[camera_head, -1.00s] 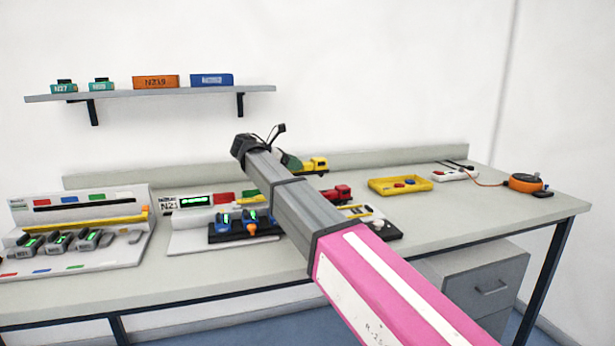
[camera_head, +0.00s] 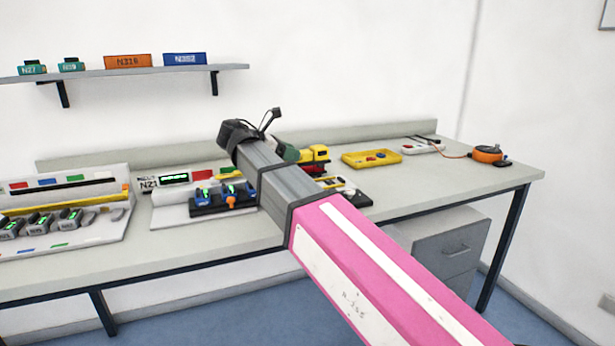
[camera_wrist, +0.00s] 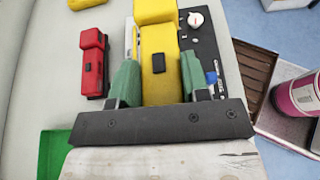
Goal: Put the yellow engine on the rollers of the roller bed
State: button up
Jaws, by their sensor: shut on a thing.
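The yellow engine (camera_wrist: 158,72) is between the green fingers of my gripper (camera_wrist: 157,82), which is shut on it. In the head view the yellow engine (camera_head: 316,154) shows beyond my forearm, beside one green finger. In the wrist view it overlaps a dark board (camera_wrist: 203,50) with a white knob, just right of it. The board (camera_head: 356,200) also shows in the head view, partly behind my arm. I cannot make out rollers, so I cannot tell whether this board belongs to the roller bed. The engine's underside is hidden.
A red engine (camera_wrist: 93,66) lies left of the yellow one in the wrist view. A yellow tray (camera_head: 352,162) and an orange round device (camera_head: 487,153) stand further right on the bench. A rack of grey devices (camera_head: 75,238) stands left. A green surface (camera_wrist: 50,155) shows lower left.

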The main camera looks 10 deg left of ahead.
aim_at(305, 159)
jog(key=w+d+f, duration=0.1)
jog(key=w, duration=0.1)
jog(key=w+d+f, duration=0.1)
jog(key=w+f, duration=0.1)
jog(key=w+d+f, duration=0.1)
jog(key=w, duration=0.1)
jog(key=shift+w+d+f, duration=0.1)
jog(key=shift+w+f, duration=0.1)
jog(key=shift+w, duration=0.15)
jog(key=shift+f, duration=2)
jog(key=shift+f, duration=0.1)
jog(key=o, duration=1.1)
jog(key=v, duration=1.2)
